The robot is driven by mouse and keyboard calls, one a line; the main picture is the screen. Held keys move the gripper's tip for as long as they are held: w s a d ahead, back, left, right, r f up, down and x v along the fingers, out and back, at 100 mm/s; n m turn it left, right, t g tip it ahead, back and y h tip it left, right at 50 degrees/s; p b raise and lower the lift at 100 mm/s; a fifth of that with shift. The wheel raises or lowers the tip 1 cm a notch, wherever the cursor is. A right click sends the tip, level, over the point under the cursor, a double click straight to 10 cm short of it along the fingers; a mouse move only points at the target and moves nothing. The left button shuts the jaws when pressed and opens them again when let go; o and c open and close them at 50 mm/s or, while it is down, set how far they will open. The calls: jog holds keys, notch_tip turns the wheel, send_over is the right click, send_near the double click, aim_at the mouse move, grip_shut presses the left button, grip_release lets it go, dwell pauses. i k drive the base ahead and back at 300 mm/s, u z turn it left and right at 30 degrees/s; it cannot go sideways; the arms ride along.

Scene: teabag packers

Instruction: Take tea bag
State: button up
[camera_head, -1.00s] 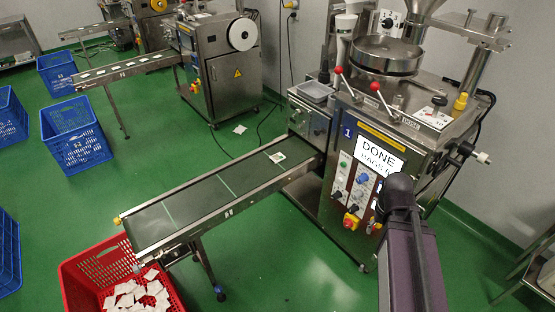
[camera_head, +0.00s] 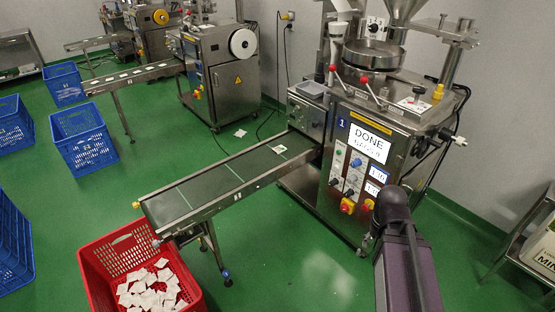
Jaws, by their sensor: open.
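A single white tea bag (camera_head: 279,149) lies on the dark belt of the near conveyor (camera_head: 205,190), close to the packing machine (camera_head: 350,150). Several white tea bags (camera_head: 150,290) lie in a loose heap in the red crate (camera_head: 105,250) under the conveyor's low front end. Another small white packet (camera_head: 240,133) lies on the green floor behind the conveyor. Part of my own arm shows at the lower right, in front of the machine. My gripper is out of view.
The machine's screen reads DONE. A second machine (camera_head: 222,75) with its own conveyor (camera_head: 135,75) stands behind. Blue crates (camera_head: 83,138) stand at the left. A metal stand (camera_head: 520,235) is at the right edge. Green floor is open between the red crate and my arm.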

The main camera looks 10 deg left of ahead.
aim_at(280, 148)
jog(key=k, duration=0.65)
jog(key=u, duration=0.65)
jog(key=i, duration=2.25)
jog(key=z, duration=0.7)
